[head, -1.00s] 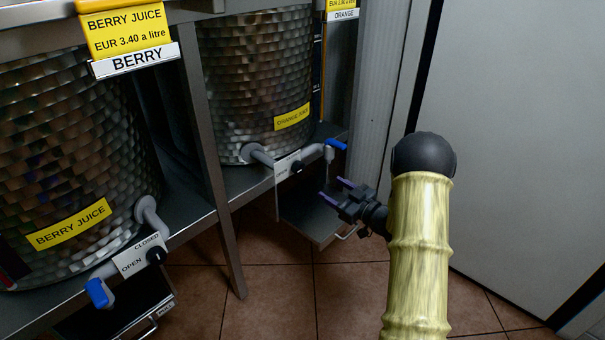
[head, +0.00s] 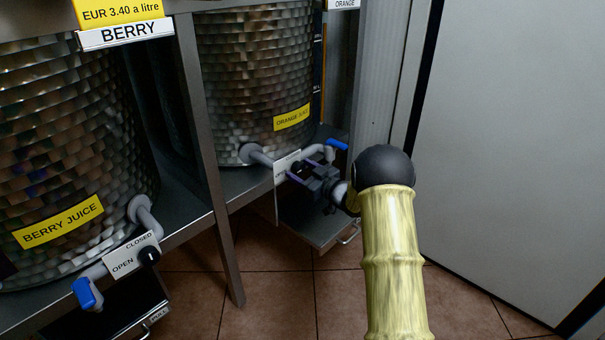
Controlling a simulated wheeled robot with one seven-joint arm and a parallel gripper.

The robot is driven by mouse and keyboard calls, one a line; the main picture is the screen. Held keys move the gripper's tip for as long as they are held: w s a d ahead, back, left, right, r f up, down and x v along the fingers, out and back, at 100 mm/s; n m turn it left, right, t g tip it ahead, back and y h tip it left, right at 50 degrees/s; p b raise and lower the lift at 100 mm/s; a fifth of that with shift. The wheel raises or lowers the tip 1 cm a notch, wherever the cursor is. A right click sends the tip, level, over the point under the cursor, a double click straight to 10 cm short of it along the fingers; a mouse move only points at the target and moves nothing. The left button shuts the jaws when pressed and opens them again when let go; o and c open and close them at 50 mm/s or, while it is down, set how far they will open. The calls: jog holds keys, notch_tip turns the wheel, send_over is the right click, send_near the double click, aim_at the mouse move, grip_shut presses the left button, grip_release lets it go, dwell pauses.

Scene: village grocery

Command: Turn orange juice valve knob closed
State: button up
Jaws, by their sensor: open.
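The orange juice tank (head: 255,80) is a hammered metal drum with a yellow orange juice label (head: 292,117). Its grey tap pipe (head: 258,155) leads right past a white sign plate (head: 284,163) to a blue-handled spout (head: 336,144). My gripper (head: 296,174) is open, its fingers pointing left at the sign plate, close to the dark valve knob (head: 297,167). The gripper hides part of the knob and the plate's lettering. I cannot tell whether the fingers touch the knob or which way it is turned.
The berry juice tank (head: 75,150) stands at left with its own open/closed plate (head: 130,257), black knob (head: 149,256) and blue spout handle (head: 87,293). A metal shelf post (head: 207,160) stands between the tanks. A drip tray (head: 318,222) sits below the orange tap.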

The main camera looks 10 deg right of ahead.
jog(key=c, duration=1)
